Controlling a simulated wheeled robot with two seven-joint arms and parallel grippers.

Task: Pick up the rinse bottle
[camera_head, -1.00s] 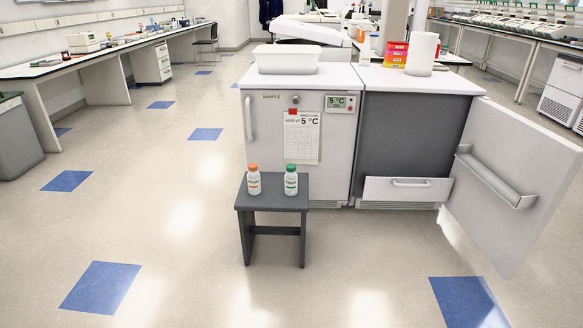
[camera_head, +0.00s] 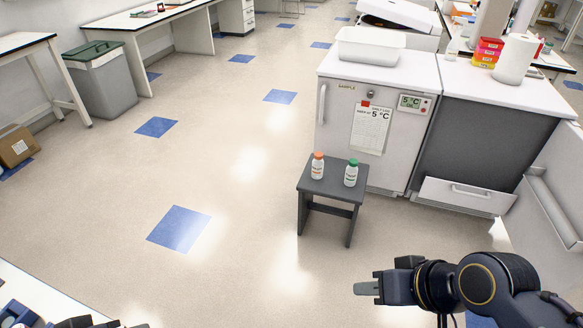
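No bottle here is readably marked as the rinse bottle. A small white bottle with an orange cap (camera_head: 317,167) and one with a green cap (camera_head: 351,173) stand upright on a dark grey stool (camera_head: 325,184). A pale bottle (camera_head: 453,46) stands on the counter at the upper right, too small to identify. My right gripper (camera_head: 367,288) is at the lower right, pointing left, in front of the stool and away from the bottles. Its fingers overlap from this side, so its opening is unclear. Dark parts at the bottom left edge (camera_head: 80,322) seem to be my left gripper, mostly cut off.
A white table corner (camera_head: 40,295) is at lower left. The floor left of the stool is clear.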

